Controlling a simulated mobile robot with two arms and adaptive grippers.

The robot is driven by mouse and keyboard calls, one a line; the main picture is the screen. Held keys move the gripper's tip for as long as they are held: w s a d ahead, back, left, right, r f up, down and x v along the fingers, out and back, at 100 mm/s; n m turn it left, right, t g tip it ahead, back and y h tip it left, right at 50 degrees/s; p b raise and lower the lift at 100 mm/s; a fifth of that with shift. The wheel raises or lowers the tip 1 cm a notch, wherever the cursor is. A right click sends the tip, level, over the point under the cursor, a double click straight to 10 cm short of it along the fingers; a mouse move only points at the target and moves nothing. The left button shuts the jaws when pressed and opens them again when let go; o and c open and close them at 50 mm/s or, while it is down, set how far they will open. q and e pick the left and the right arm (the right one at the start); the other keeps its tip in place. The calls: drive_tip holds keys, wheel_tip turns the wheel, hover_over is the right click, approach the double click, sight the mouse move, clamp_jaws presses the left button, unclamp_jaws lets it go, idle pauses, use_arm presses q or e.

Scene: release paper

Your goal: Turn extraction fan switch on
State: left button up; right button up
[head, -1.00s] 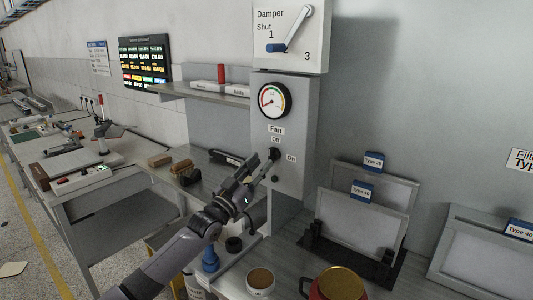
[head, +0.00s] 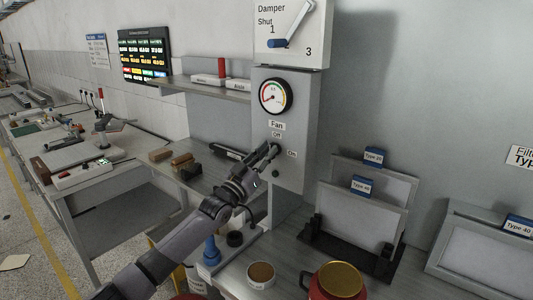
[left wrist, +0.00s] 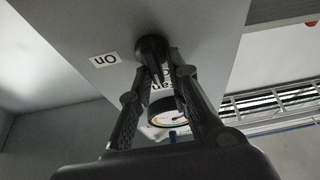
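The fan switch is a dark knob (head: 276,140) on the grey control box (head: 291,112), below the "Fan" and "Off" labels and left of the "On" label (head: 292,154). My left gripper (head: 270,154) is at the switch and partly hides it. In the left wrist view, its two fingers (left wrist: 162,70) converge close to the dark knob (left wrist: 150,46), with the "On" label (left wrist: 104,60) to the left. I cannot tell whether they grip it. The switch's exact setting is hidden. My right gripper is not in view.
A round gauge (head: 275,96) and a damper lever (head: 293,31) are above the switch. Filter frames (head: 362,212) stand at the right. A red pot with a yellow lid (head: 340,279) and a small jar (head: 261,274) stand in front. A shelf (head: 205,86) runs left.

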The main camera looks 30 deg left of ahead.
use_arm(q)
drive_tip(key=shift+d, duration=0.15)
clamp_jaws()
drive_tip(key=m+g+h, duration=0.1)
drive_tip(key=m+h, duration=0.1)
drive_tip(key=m, duration=0.3)
drive_tip(key=m+g+h, duration=0.2)
drive_tip(key=m, duration=0.4)
drive_tip(key=m+g+h, duration=0.1)
drive_tip(key=m+h, duration=0.1)
drive_tip(key=m, duration=0.4)
drive_tip(key=shift+s+d+r+h, duration=0.1)
drive_tip(key=shift+d+r+h, duration=0.15)
drive_tip(key=shift+h, duration=0.15)
drive_tip(key=m+g+p, duration=0.2)
drive_tip(key=m, duration=0.2)
drive_tip(key=shift+f, duration=0.1)
drive_tip(key=shift+f+m+g+p, duration=0.15)
drive_tip(key=shift+m+g+p, duration=0.15)
drive_tip(key=shift+m+p, duration=0.4)
